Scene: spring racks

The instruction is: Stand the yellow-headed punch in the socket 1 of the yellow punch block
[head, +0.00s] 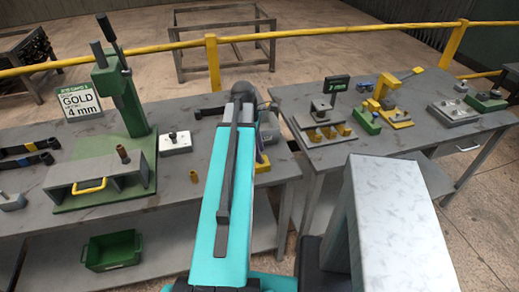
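A low yellow block (400,119) sits on the right bench, beside a similar green block (367,121). It may be the yellow punch block; its sockets are too small to tell apart. I cannot pick out the yellow-headed punch for certain. A yellow piece (263,164) on the left bench is partly hidden behind my cyan arm, so I cannot tell what it is. My arm rises through the middle of the view over the left bench. My gripper is hidden beyond the arm's dark end joint, so its fingers and any load do not show.
A gap separates the benches.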

